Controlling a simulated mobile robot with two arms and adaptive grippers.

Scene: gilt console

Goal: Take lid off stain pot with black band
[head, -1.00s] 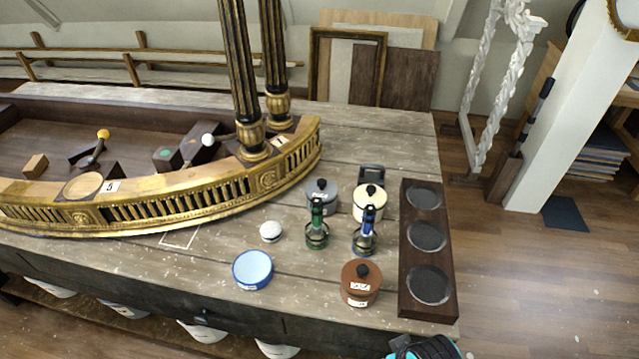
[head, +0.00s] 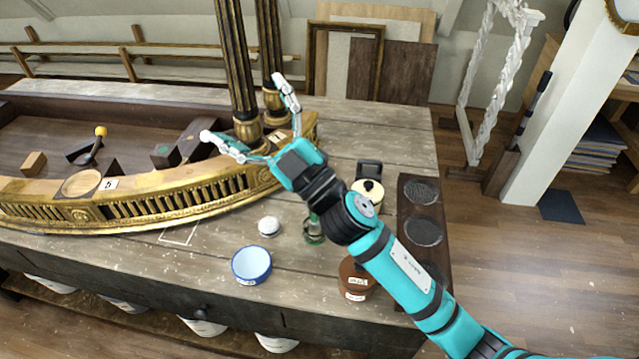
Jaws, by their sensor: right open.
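My right gripper (head: 244,108) is open and empty, with its fingers spread in front of the gilt column bases. Its arm crosses the right side of the table from the lower right. A cream pot (head: 369,191) with a black knob on its lid stands just right of my right wrist, partly covered by the arm. A brown pot (head: 353,280) with white labels stands nearer the front, its upper part hidden by the arm. The grey lidded pot seen earlier is hidden. I cannot make out a black band on any pot. My left gripper is not in view.
A dark tray with round recesses (head: 422,205) lies at the table's right edge, partly covered. A blue bowl (head: 251,265), a small white round thing (head: 268,227) and a green-handled tool (head: 313,234) stand on the table. The gilt console (head: 190,192) fills the left.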

